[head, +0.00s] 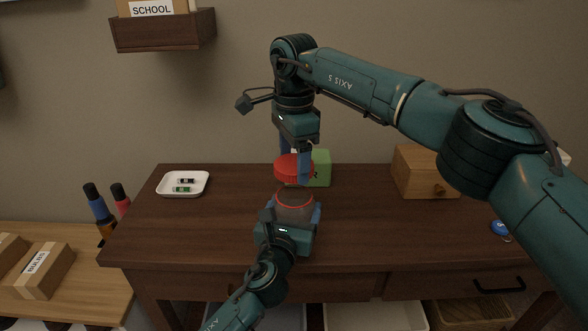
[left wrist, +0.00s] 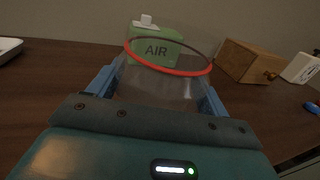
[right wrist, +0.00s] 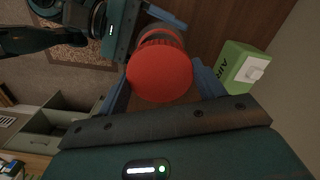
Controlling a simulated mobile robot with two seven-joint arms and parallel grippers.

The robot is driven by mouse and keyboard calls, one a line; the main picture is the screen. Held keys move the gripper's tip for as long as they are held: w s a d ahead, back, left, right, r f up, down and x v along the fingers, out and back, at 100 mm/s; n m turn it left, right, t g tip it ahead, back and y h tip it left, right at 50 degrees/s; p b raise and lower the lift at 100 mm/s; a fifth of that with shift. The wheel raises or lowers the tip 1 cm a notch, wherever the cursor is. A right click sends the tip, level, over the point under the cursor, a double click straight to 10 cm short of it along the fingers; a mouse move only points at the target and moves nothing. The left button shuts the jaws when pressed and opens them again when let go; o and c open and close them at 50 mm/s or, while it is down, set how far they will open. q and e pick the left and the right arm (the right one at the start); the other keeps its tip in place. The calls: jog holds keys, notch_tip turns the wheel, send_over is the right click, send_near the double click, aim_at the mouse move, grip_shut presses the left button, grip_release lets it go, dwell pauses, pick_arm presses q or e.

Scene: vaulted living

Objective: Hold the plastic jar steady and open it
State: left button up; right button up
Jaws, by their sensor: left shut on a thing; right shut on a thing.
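The clear plastic jar (head: 294,213), with a red ring near its top, stands upright at the front of the dark wooden table. My left gripper (head: 290,222) is shut around its sides; the left wrist view shows the clear jar (left wrist: 160,85) between the fingers with no lid over its top. My right gripper (head: 294,165) points down, shut on the round red lid (head: 293,169). The lid is held above the jar, apart from it, and also shows between the fingers in the right wrist view (right wrist: 160,72). The jar's base is hidden by my left gripper.
A green box (head: 321,169) marked AIR stands close behind the lid. A white tray (head: 183,184) with small batteries is at the left, a wooden box (head: 422,172) at the back right, and a blue-tagged item (head: 500,228) at the right. Tabletop left of the jar is clear.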

pick_arm(q)
jog(key=o, duration=1.9)
